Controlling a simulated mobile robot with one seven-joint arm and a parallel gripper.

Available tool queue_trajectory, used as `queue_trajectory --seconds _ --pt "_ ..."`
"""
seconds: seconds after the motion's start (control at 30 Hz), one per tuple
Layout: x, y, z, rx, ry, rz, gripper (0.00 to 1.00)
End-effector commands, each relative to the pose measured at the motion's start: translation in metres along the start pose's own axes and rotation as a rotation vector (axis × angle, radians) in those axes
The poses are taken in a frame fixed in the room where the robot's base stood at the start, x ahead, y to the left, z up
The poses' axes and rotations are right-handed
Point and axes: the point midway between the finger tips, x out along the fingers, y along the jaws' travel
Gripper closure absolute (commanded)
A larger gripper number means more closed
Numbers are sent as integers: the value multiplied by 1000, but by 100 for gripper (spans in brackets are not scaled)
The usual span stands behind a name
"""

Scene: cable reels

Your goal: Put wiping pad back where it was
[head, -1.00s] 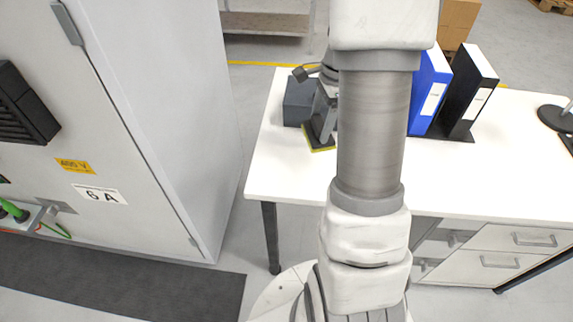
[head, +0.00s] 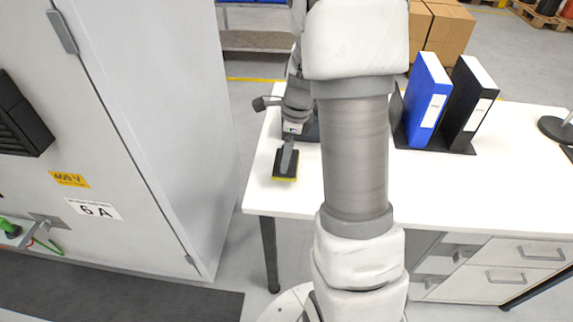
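The wiping pad (head: 286,174), black on top with a yellow underside, is near the left front of the white table (head: 440,180) in the head view. My gripper (head: 289,158) points down at it from above, seen nearly edge-on. The gripper is shut on the pad's upper part; the exact finger contact is small and partly hidden. I cannot tell whether the pad touches the tabletop or hangs just above it. A dark grey box (head: 312,132) stands behind the gripper, mostly covered by my arm.
A blue binder (head: 426,100) and a black binder (head: 468,105) stand in a dark holder on the table. A grey cabinet (head: 130,120) rises left of the table, with a gap between. My arm blocks the table's middle.

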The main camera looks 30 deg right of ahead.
Motion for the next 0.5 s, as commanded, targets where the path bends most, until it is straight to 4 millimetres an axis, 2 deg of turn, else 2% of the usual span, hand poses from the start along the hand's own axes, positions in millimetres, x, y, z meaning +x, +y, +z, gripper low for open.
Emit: queue_trajectory --seconds 0.3,0.5 --pt "39 1 -6 1 0 3 65" --pt "40 0 -5 0 0 0 65"
